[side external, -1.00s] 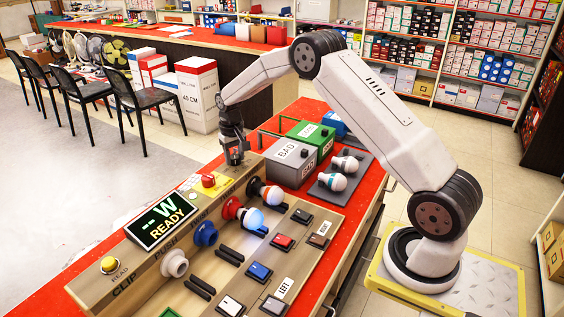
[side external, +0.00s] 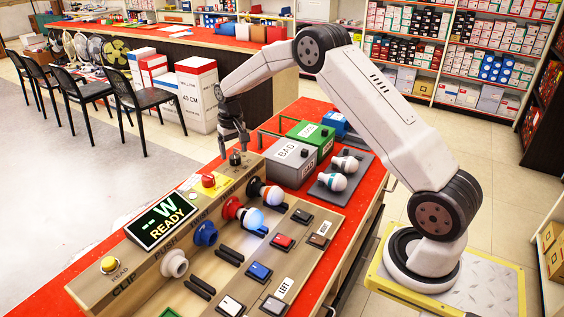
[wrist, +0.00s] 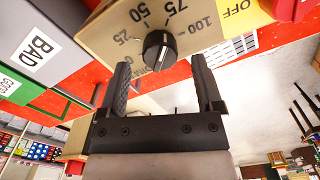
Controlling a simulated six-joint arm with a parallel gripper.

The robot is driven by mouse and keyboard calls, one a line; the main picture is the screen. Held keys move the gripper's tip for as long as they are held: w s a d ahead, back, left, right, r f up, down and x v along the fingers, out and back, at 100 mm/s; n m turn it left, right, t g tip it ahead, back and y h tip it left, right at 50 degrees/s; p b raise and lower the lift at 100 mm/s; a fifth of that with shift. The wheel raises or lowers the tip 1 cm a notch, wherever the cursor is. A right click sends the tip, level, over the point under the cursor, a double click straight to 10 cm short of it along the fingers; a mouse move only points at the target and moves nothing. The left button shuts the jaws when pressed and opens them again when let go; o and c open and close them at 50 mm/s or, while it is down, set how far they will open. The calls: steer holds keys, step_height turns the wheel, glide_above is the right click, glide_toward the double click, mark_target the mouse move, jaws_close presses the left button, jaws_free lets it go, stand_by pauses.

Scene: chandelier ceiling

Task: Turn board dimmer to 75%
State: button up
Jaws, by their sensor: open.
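The board dimmer is a round black knob (wrist: 160,50) with a white mark, on a wooden panel printed 25, 50, 75 and 100 around it. I cannot read its setting with certainty. In the side view the small dark knob (side external: 236,158) sits at the far end of the board (side external: 113,277). My gripper (wrist: 160,72) is open, with one finger on each side of the knob in the wrist view. In the side view my gripper (side external: 233,146) points down over the knob; contact cannot be told. A display (side external: 162,222) reads "-- W READY".
A red button (side external: 208,181) on a yellow patch is close to the knob. A grey box marked BAD (side external: 290,160) and a green box (side external: 309,139) stand beside the board's far end. Bulbs (side external: 332,181) lie on a grey tray. Several sockets and switches cover the near board.

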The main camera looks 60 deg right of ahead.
mark_target(234, 157)
steer(key=shift+r, duration=2.75)
steer(key=shift+s+a, duration=0.3)
steer(key=shift+a, duration=0.1)
steer(key=s+a+n+t, duration=0.1)
steer(key=s+a, duration=0.3)
steer(key=s, duration=0.4)
steer(key=s+a+f+n, duration=0.1)
steer(key=s+a+n, duration=0.1)
steer(key=s+a, duration=0.3)
steer(key=s+a+f+n+t, duration=0.1)
steer(key=s+a, duration=0.4)
steer(key=s, duration=0.8)
steer(key=shift+n+t, duration=0.3)
steer(key=shift+a, duration=0.1)
